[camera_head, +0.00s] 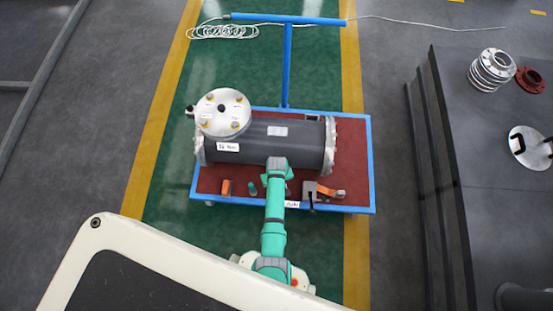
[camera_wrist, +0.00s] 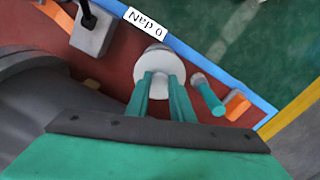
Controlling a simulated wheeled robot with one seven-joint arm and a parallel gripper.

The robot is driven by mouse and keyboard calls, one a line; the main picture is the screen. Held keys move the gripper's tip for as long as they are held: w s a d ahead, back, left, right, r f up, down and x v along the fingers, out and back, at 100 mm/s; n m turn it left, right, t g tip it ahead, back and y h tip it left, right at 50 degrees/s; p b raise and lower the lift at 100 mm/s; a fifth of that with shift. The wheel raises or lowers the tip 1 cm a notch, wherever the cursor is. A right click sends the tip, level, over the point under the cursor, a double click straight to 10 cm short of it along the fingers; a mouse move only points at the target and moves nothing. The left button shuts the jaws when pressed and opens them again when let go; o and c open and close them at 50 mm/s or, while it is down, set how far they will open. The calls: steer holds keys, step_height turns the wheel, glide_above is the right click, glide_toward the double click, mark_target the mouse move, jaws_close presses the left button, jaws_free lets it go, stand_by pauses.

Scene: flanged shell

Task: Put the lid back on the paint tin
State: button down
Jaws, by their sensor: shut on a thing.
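In the wrist view, my gripper (camera_wrist: 161,80) is shut on a white round piece (camera_wrist: 152,61) with a flat disc face, which looks like the tin's lid. Its grip part between the fingers is partly hidden. A greyish rim shows just behind the disc; I cannot tell whether this is the paint tin, or whether the lid touches it. In the head view my arm reaches over the cart's front edge and hides the gripper and most of what it holds.
The blue-framed cart (camera_head: 372,185) bears a large dark flanged shell (camera_head: 265,151) behind my gripper. A dark table (camera_head: 450,130) stands right.

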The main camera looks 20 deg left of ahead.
steer(key=shift+w+f, duration=0.1)
steer(key=shift+f, duration=1.35)
steer(key=shift+d+f, duration=0.15)
steer(key=shift+f, duration=0.75)
steer(key=shift+a+f, duration=0.25)
steer(key=shift+f, duration=0.15)
steer(key=shift+d, duration=0.15)
steer(key=shift+f, duration=0.15)
stand_by(0.5)
steer(key=c, duration=1)
jaws_free()
